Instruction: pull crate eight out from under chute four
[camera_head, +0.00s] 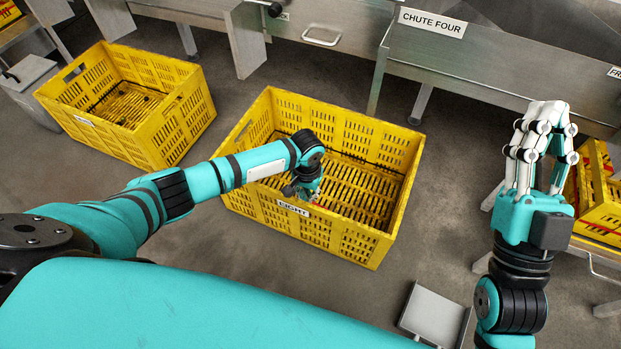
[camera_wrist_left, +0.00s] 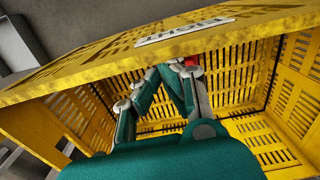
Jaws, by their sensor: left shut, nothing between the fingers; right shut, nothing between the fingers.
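Crate eight (camera_head: 352,243) is a yellow slatted crate on the floor, with an "EIGHT" label (camera_head: 294,208) on its near wall. It looks empty and stands clear of the chutes, in front and to the left of the "CHUTE FOUR" sign (camera_head: 432,23). My left gripper (camera_head: 312,197) is shut and empty at the crate's near wall, by the label. In the left wrist view its fingers (camera_wrist_left: 178,85) are inside the crate, close under the labelled rim (camera_wrist_left: 100,73); contact is unclear. My right gripper (camera_head: 546,115) is shut and empty, raised at the right.
Another yellow crate (camera_head: 165,125) stands on the left. More yellow crates (camera_head: 603,195) sit at the right edge. Metal chute legs (camera_head: 378,82) stand behind crate eight. A grey plate (camera_head: 434,315) lies low in front. Floor right of the crate is clear.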

